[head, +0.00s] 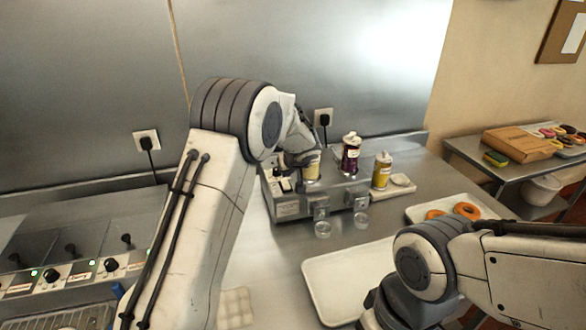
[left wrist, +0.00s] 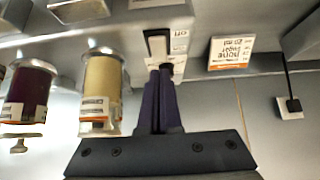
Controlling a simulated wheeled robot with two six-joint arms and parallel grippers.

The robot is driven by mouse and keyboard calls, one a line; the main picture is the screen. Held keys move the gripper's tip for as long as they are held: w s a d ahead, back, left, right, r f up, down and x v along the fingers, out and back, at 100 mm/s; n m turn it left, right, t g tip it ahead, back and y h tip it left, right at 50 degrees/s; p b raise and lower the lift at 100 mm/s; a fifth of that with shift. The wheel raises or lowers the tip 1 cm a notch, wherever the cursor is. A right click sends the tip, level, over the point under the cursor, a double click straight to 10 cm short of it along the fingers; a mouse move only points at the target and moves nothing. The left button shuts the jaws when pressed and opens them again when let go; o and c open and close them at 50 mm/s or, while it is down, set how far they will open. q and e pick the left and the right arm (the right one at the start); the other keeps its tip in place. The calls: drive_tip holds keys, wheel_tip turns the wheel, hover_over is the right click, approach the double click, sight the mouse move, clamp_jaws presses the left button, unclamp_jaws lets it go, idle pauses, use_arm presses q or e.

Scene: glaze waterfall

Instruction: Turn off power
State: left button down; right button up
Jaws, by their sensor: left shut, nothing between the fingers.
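A steel machine (head: 288,210) stands on the counter against the back wall. In the left wrist view, its power switch (left wrist: 157,44) is a pale rocker beside a label reading "off". My left gripper (left wrist: 160,72) is shut and empty, its dark fingertips at the near end of the switch. I cannot tell whether they touch it.
Small glasses (head: 323,229) sit in front. An empty white tray (head: 345,275) and a donut tray (head: 480,205) lie nearer. A wall plug (head: 324,119) is behind.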

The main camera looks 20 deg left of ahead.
use_arm(q)
drive_tip(key=s+f+b+v, duration=0.1)
drive_tip(key=b+v, duration=0.3)
drive_tip(key=v, duration=0.7)
drive_tip(key=shift+s+d+r, duration=0.2)
drive_tip(key=shift+d+r, duration=0.05)
drive_tip(key=shift+d, duration=0.1)
drive_tip(key=s+d+f+m+g+h, duration=0.1)
drive_tip(key=s+d+f+m+g, duration=0.1)
drive_tip(key=s, duration=1.1)
drive_tip(key=s+d+f+m+g+h, duration=0.2)
drive_tip(key=s+d+m, duration=0.3)
drive_tip(key=s, duration=0.8)
drive_tip(key=s+d+f+m+g+h, duration=0.2)
drive_tip(key=s+m, duration=0.4)
drive_tip(key=s, duration=0.6)
drive_tip(key=shift+s+d+f+g, duration=0.4)
drive_tip(key=shift+d+f, duration=0.15)
drive_tip(key=shift+d, duration=0.55)
